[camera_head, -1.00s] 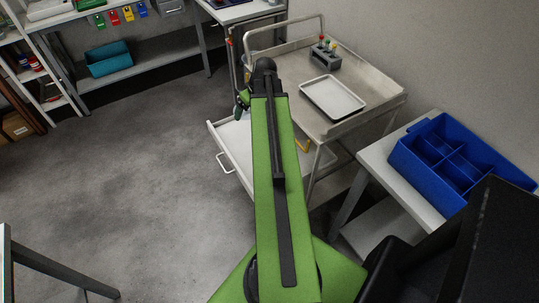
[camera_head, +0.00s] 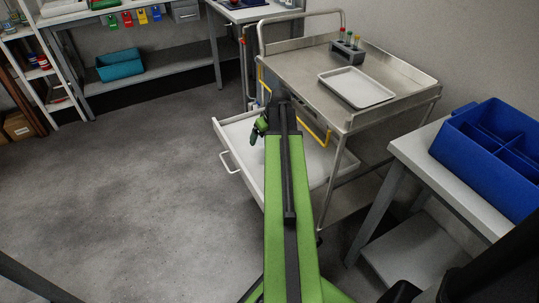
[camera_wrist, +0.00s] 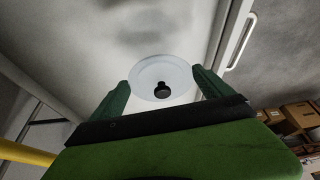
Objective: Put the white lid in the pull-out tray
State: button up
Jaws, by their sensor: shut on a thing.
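The white lid (camera_wrist: 177,72) is a round disc with a black knob, between the green fingers of my gripper (camera_wrist: 160,82) in the wrist view. My gripper is shut on it. In the head view my gripper (camera_head: 258,129) is over the left part of the pull-out tray (camera_head: 318,167), and the lid is hidden there. The tray is a white drawer, pulled out to the left from under the steel cart top. Its pale floor (camera_wrist: 85,35) fills much of the wrist view behind the lid. The height of the lid above the floor is hard to tell.
The steel cart (camera_head: 310,75) carries a shallow white tray (camera_head: 356,88) and a rack of tubes (camera_head: 347,50). A yellow rail (camera_head: 313,127) is beside my arm. A blue divided bin (camera_head: 495,155) stands on a side table at right. The floor at left is clear.

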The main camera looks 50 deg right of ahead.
aim_at(263, 153)
notch_tip(263, 153, down, 8)
jog(key=b, duration=0.6)
jog(key=shift+r, duration=0.25)
jog(key=shift+f, duration=0.15)
jog(key=o, duration=1)
jog(key=shift+o, duration=0.2)
jog(key=shift+r+p, duration=0.35)
jog(key=shift+r, duration=0.05)
jog(key=p+v, duration=1)
jog(key=v, duration=0.1)
jog(key=shift+s+r+p, duration=0.2)
jog(key=shift+r+p, duration=0.1)
jog(key=shift+p, duration=0.05)
